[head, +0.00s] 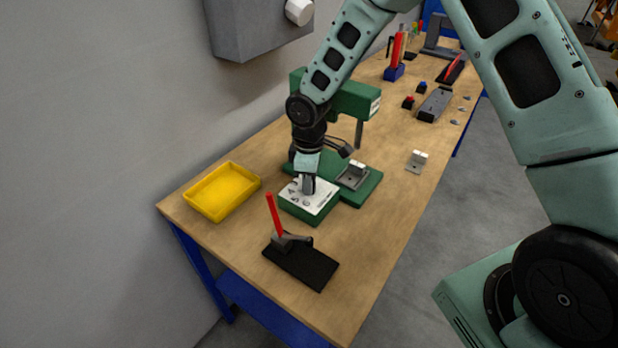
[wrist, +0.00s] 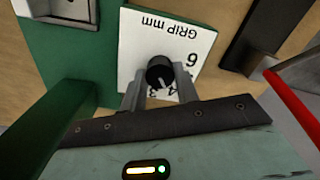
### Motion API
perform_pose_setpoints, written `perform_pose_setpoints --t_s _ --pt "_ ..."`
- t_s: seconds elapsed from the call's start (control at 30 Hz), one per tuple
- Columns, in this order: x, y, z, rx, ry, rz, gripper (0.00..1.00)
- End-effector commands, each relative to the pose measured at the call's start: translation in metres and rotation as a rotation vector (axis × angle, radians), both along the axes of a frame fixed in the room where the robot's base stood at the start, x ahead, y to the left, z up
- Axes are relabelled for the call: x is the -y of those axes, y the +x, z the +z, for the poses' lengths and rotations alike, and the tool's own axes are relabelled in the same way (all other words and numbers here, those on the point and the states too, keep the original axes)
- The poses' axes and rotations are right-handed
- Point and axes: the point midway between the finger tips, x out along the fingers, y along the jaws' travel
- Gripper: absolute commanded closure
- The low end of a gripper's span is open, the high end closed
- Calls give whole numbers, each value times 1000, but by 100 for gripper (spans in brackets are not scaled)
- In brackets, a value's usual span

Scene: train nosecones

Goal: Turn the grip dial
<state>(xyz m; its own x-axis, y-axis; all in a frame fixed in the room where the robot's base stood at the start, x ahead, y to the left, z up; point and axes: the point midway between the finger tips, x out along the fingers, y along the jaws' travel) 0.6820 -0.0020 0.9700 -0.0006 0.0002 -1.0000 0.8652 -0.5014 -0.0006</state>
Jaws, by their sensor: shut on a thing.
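The grip dial is a small black round knob with a pale pointer line (wrist: 159,68) on a white face plate (wrist: 136,42) marked "GRIP mm" in the wrist view. The pointer lies near the printed 3 and 4; a 6 is printed to the right. The plate tops a green box, its white face (head: 322,201) showing in the head view. My gripper (wrist: 160,82) is shut on the knob, one finger on each side. In the head view my gripper (head: 308,186) points down over the plate and hides the knob.
A green press (head: 350,99) stands behind the box. A yellow tray (head: 190,204) is at left. A black plate (head: 312,268) with a red lever (head: 273,213) is in front.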

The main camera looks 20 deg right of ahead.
Motion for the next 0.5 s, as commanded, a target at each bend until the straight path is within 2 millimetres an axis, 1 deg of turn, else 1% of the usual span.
perform_pose_setpoints --t_s 0.2,0.5 --pt "0 1 1 1 0 67 92" --pt "0 1 1 2 0 86 92"
